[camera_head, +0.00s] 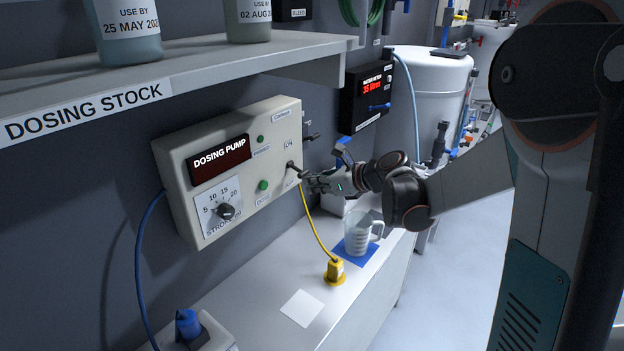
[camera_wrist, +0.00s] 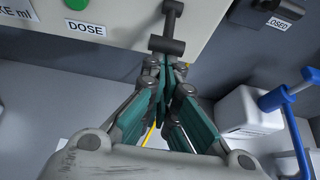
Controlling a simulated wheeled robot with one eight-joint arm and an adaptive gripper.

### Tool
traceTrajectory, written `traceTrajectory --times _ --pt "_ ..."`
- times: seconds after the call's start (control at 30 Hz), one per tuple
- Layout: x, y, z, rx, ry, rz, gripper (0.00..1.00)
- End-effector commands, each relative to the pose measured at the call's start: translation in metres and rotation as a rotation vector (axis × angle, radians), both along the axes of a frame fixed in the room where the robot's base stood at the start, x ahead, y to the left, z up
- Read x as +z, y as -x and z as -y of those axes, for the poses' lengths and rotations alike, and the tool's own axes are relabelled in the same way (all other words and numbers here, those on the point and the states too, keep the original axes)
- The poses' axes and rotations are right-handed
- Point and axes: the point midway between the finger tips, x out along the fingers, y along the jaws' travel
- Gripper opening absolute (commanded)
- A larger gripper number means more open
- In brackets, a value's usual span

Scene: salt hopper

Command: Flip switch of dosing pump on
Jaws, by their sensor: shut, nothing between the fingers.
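The dosing pump (camera_head: 255,190) is a pale box on the wall with a dark red "DOSING PUMP" display, a stroke dial (camera_head: 225,211) and green buttons. Its switch (camera_head: 292,167) is a dark lever near the right edge of the front face. In the wrist view the switch (camera_wrist: 168,45) shows as a dark stem with a crossbar end. My gripper (camera_head: 307,176) is shut and empty, close to the switch. In the wrist view its fingertips (camera_wrist: 166,66) lie just below the crossbar; whether they touch it I cannot tell.
A shelf (camera_head: 190,68) with bottles juts out above the pump. Below, the bench (camera_head: 265,310) holds a yellow plug (camera_head: 335,270), a clear jug (camera_head: 357,232) on a blue mat and a white card (camera_head: 302,308). A blue-handled valve (camera_wrist: 288,97) is at the right in the wrist view.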

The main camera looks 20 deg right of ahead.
Motion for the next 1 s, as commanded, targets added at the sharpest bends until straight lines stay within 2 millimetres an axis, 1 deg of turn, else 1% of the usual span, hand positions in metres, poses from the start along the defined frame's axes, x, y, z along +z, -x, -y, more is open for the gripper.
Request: traceTrajectory --times 0.03,0.1,0.4,0.57,0.83,1.0 --pt "0.012 0.0 -0.001 0.001 0.023 -0.031 0.0" --pt "0.018 0.002 0.0 0.004 0.061 -0.084 0.0" --pt "0.037 0.003 0.001 0.003 0.211 -0.289 0.0" --pt "0.043 0.003 0.001 0.003 0.271 -0.372 0.0" --pt "0.041 0.003 0.002 0.001 0.268 -0.37 0.0" --pt "0.045 0.003 0.002 0.001 0.267 -0.369 0.0"
